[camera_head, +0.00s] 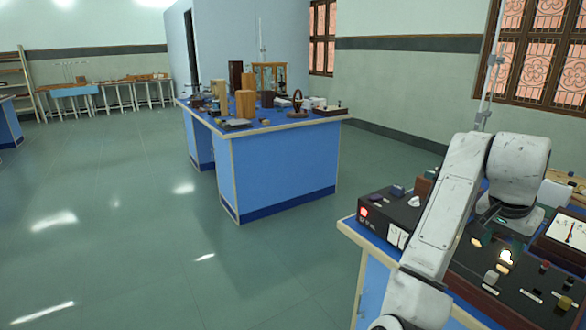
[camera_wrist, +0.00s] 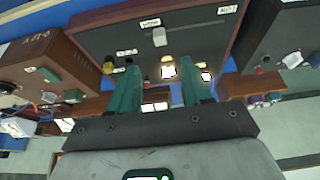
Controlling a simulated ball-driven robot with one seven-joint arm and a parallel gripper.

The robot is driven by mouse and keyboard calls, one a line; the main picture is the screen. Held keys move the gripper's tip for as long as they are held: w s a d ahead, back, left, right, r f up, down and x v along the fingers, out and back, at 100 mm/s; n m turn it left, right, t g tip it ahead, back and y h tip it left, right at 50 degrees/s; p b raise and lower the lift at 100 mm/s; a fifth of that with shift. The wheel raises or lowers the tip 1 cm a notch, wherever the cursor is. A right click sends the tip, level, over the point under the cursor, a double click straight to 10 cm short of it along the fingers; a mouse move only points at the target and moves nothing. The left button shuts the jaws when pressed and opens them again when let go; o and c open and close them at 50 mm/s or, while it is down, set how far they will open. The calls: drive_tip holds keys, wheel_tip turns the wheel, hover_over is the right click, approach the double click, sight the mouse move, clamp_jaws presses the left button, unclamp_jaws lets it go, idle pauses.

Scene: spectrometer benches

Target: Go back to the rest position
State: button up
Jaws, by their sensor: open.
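My gripper (camera_wrist: 158,88) shows in the wrist view with its two green fingers spread apart and nothing between them. Beyond the fingertips is a dark instrument panel (camera_wrist: 205,42) with labels, a white knob and two lit lamps. In the head view, my white arm reaches over the bench at the right, and the gripper end is mostly hidden behind the arm. The same dark panel (camera_head: 470,262) lies below my arm there, with small knobs and a glowing lamp. I cannot tell the exact gap between fingers and panel.
A black box with a red light (camera_head: 375,216) sits at the near bench's left end, close to my arm. A meter (camera_head: 568,232) stands at the right. A blue bench (camera_head: 275,172) with several instruments stands farther back. Green floor (camera_head: 130,230) at left is clear.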

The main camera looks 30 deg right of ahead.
drive_tip(key=s+a+f+n+t+p, duration=0.15)
drive_tip(key=a+f+n+p, duration=0.35)
drive_tip(key=a+f+n, duration=0.7)
drive_tip(key=s+a+f+n+y+p, duration=0.1)
drive_tip(key=s+a+f+n+y, duration=0.1)
drive_tip(key=s+a+f, duration=0.4)
drive_tip(key=s+a+f+n+y+p, duration=0.1)
drive_tip(key=s+a+f, duration=0.4)
drive_tip(key=a, duration=0.8)
drive_tip(key=shift+s+f+n+g+y+p, duration=0.4)
drive_tip(key=shift+s+n+y, duration=0.2)
drive_tip(key=shift+s+n, duration=0.35)
drive_tip(key=shift+s+a, duration=0.1)
